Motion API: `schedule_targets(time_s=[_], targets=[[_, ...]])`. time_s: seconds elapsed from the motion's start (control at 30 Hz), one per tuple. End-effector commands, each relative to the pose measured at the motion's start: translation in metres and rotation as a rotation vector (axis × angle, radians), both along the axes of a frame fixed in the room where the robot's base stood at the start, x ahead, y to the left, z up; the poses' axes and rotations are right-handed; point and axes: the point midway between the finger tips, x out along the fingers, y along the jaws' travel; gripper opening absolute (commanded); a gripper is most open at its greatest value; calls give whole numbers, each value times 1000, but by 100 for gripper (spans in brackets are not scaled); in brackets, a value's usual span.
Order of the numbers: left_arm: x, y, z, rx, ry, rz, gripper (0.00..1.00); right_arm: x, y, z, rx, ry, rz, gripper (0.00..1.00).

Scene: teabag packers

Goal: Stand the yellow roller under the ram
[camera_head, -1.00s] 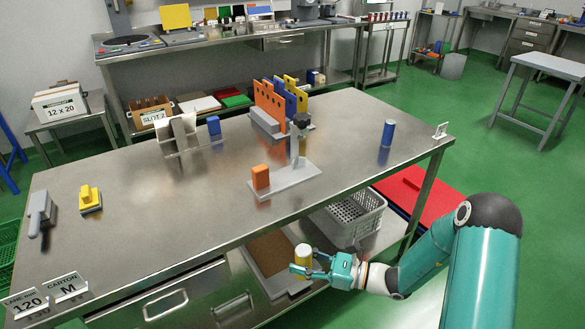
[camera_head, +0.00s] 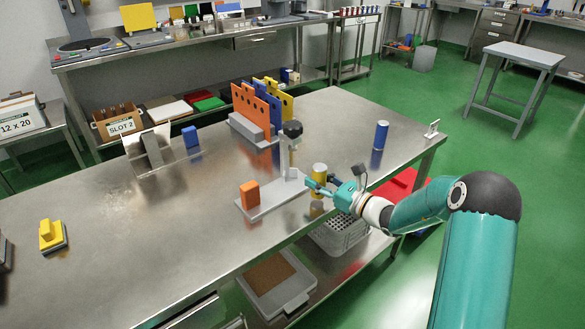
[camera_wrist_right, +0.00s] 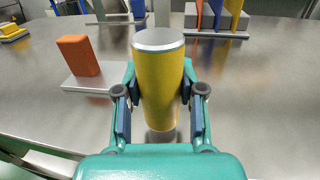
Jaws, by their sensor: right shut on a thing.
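The yellow roller (camera_head: 319,176) is a short upright cylinder with a grey top. My right gripper (camera_head: 318,188) is shut on it, and in the right wrist view the roller (camera_wrist_right: 158,80) stands between the two fingers. It is at the table's front edge, right beside the press; whether it touches the table is hard to tell. The press has a grey base plate (camera_head: 270,204), a post and a dark-topped ram (camera_head: 291,130). An orange block (camera_head: 250,194) stands on the left end of the plate. My left gripper is not in view.
A blue roller (camera_head: 381,135) stands at the table's right, near a small white stand (camera_head: 432,128). A rack of orange, blue and yellow boards (camera_head: 252,108) is behind the press. The table's left middle is clear around a yellow-handled block (camera_head: 50,236).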

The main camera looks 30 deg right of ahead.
Motion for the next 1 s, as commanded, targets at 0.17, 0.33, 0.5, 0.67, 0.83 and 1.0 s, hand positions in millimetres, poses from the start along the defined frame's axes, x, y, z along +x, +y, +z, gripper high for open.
schedule_targets(time_s=[0.17, 0.33, 0.5, 0.67, 0.83, 1.0], targets=[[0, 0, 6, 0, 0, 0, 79, 38, 12, 1, 0, -2, 5, 0], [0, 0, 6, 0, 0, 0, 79, 51, 15, 0, 0, 0, 5, 0], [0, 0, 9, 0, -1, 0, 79, 69, 20, 1, 0, -2, 7, 0], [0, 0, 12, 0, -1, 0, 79, 90, 26, 1, -2, -1, 7, 0], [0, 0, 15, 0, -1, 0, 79, 88, 25, -6, 0, -1, 5, 0], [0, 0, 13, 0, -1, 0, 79, 88, 25, -7, 0, -1, 5, 0]])
